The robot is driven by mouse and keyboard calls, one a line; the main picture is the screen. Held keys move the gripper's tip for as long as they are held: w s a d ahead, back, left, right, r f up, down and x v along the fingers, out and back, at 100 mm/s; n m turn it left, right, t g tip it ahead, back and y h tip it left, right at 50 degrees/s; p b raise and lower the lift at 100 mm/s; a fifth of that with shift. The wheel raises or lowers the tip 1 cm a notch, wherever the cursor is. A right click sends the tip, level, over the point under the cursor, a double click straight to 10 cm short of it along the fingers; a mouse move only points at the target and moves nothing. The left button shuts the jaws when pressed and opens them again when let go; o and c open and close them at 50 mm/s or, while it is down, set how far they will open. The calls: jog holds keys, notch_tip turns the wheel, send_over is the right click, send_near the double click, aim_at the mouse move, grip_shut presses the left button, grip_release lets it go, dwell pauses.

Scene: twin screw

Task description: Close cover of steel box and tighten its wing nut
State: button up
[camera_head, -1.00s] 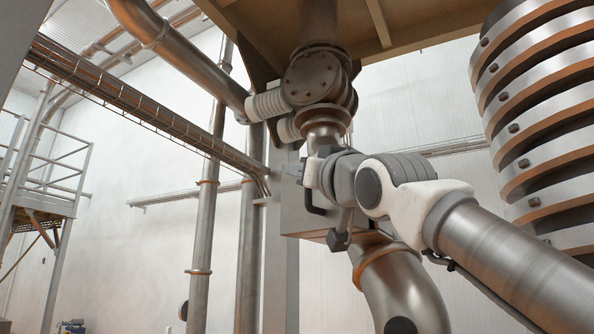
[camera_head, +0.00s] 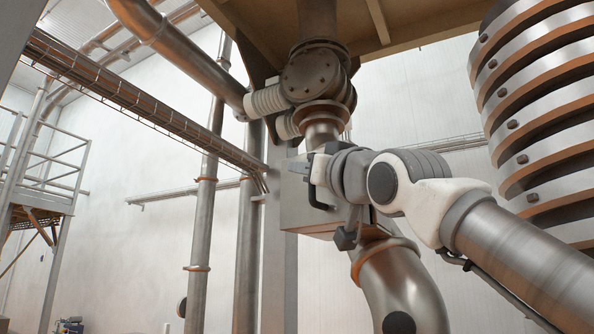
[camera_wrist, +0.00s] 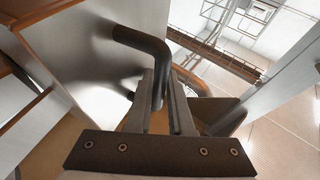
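The steel box (camera_head: 298,212) hangs at mid-picture in the head view, among the pipes. A black bent handle (camera_head: 313,190) stands out from its face; in the wrist view the handle (camera_wrist: 143,41) comes off a shiny steel face (camera_wrist: 88,60) and bends down between my fingers. My gripper (camera_wrist: 167,95) has both fingers close against the handle's bar, one on each side. In the head view my gripper (camera_head: 320,167) is at the handle, partly hidden by my wrist. I cannot make out the wing nut, and the cover's angle is unclear.
A thick elbow pipe (camera_head: 395,280) runs below and right of the box. A flanged pipe joint (camera_head: 318,75) stands right above it. A post (camera_head: 280,270) stands behind. A ribbed steel coil (camera_head: 545,120) is at the right.

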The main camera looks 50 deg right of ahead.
jog(key=d+b+v, duration=0.1)
jog(key=b+v, duration=0.2)
jog(key=v, duration=0.6)
jog(key=s+d+b+v, duration=0.1)
jog(key=b+v, duration=0.3)
jog(key=v, duration=0.6)
jog(key=shift+d, duration=0.45)
dwell(0.5)
jog(key=shift+s, duration=0.15)
jog(key=shift+s, duration=0.1)
jog(key=b+v, duration=0.1)
jog(key=v, duration=1.6)
jog(key=shift+b, duration=0.35)
grip_shut()
